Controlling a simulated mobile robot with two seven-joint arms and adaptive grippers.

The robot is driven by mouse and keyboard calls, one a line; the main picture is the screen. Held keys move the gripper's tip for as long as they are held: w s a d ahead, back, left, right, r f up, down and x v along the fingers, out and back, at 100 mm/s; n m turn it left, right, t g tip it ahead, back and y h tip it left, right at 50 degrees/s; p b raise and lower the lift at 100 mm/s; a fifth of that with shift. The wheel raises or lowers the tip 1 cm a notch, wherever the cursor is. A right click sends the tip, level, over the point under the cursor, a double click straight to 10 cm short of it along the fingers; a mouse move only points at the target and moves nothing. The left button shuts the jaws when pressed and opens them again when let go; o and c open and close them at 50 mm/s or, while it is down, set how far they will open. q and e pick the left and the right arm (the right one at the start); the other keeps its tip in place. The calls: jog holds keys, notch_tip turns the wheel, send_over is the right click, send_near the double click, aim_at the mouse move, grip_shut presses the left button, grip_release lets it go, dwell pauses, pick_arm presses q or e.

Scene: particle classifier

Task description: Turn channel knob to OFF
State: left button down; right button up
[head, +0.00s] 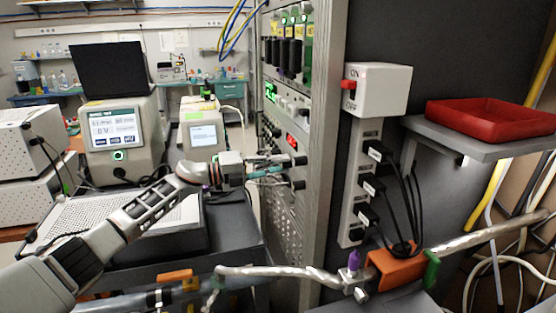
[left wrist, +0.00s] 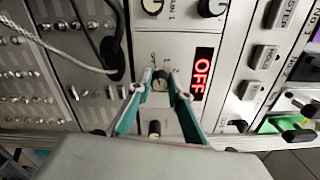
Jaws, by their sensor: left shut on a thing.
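The channel knob (left wrist: 160,80) is a small round dial on a pale panel, with small markings around it, including what looks like OFF. A red-lit display (left wrist: 202,73) beside it reads OFF. My left gripper (head: 286,172) reaches from the left to the front of the instrument rack (head: 290,215). In the left wrist view, its teal fingers (left wrist: 158,86) are closed on the knob, one on each side. In the head view the gripper hides the knob, and the red display (head: 292,140) shows just above it. My right gripper is not in view.
Other knobs (left wrist: 212,7) and switches crowd the panel around the fingers, and a cable (left wrist: 70,60) hangs at the left. To the rack's right are a white ON/OFF switch box (head: 385,90), a power strip with black plugs (head: 372,190) and a red tray (head: 490,115) on a shelf.

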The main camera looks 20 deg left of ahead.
pick_arm(q)
jog(key=shift+n+p, duration=0.45)
jog(key=shift+n, duration=0.35)
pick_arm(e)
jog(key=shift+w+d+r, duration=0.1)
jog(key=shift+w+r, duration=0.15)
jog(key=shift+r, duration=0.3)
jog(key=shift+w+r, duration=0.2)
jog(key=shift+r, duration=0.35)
pick_arm(q)
jog(key=c, duration=1.8)
grip_release()
jog(key=shift+c, duration=0.2)
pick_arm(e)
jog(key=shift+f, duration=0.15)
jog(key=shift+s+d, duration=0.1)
pick_arm(q)
jog(key=v, duration=1.2)
jog(key=shift+f, duration=0.1)
